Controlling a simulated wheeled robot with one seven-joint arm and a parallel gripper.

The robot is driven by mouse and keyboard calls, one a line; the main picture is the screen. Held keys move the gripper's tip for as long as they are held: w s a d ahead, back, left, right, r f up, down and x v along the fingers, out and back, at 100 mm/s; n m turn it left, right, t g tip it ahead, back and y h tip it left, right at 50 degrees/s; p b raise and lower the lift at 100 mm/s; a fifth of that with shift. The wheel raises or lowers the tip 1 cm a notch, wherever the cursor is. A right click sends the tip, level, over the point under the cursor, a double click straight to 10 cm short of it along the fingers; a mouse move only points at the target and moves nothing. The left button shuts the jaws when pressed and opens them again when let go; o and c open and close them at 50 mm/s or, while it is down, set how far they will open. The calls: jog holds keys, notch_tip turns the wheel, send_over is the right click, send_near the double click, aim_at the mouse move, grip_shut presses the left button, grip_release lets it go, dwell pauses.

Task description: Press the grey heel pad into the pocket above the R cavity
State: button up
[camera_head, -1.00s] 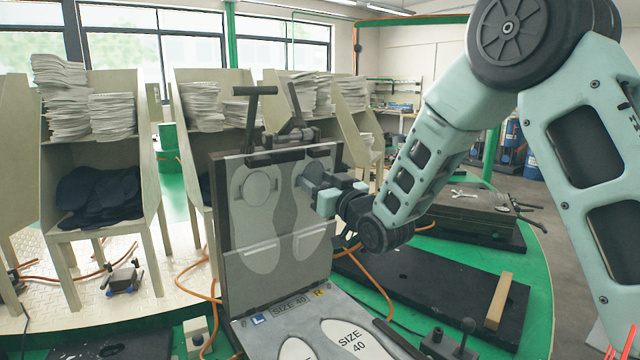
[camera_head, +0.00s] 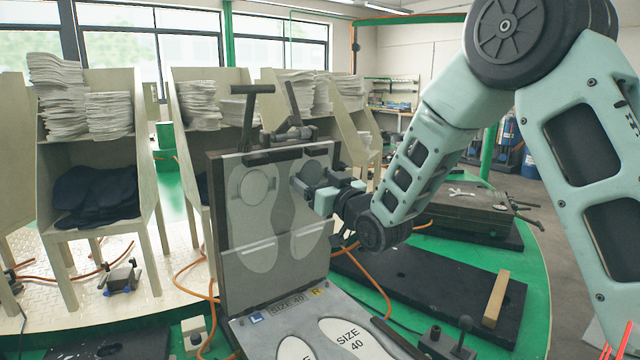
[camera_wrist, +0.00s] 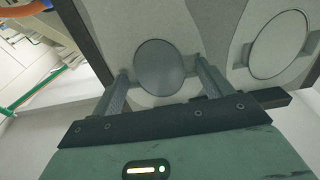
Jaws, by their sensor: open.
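The dark grey heel pad (camera_head: 314,166) sits in the round heel pocket at the top of the right-hand foot cavity (camera_head: 310,232) on the upright plate (camera_head: 283,272). In the wrist view, the round pad (camera_wrist: 160,66) lies against the lighter cavity surface and looks flat in it; how deep it sits I cannot tell. My gripper (camera_head: 303,189) is open just in front of the plate, a little below the pad. In the wrist view, its two fingers stand on either side of the pad, apart from it. The lower pad edge is partly hidden in the head view.
The left cavity has a lighter round heel pocket (camera_head: 257,187), also visible in the wrist view (camera_wrist: 278,45). The lower plate (camera_head: 275,322) carries L, R and SIZE 40 marks. Dark clamp bars (camera_head: 258,120) stand along the top. Shelves with insole stacks (camera_head: 62,100) stand behind.

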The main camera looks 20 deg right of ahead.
jog(key=b+v, duration=1.5)
jog(key=v, duration=0.2)
jog(key=shift+s, duration=0.25)
jog(key=s+a+f+n+g+h+p, duration=0.1)
jog(key=s+a+f+g+h+p, duration=0.1)
jog(key=s+a+f+g+p, duration=0.6)
jog(key=s+a+f+n+g+h+p, duration=0.1)
jog(key=s+f+g, duration=0.1)
jog(key=s+g, duration=0.3)
jog(key=s+a+f+n+g+h+p, duration=0.2)
jog(key=s+g, duration=0.3)
jog(key=s, duration=0.8)
jog(key=shift+s+f+g+p, duration=0.3)
jog(key=shift+f, duration=0.4)
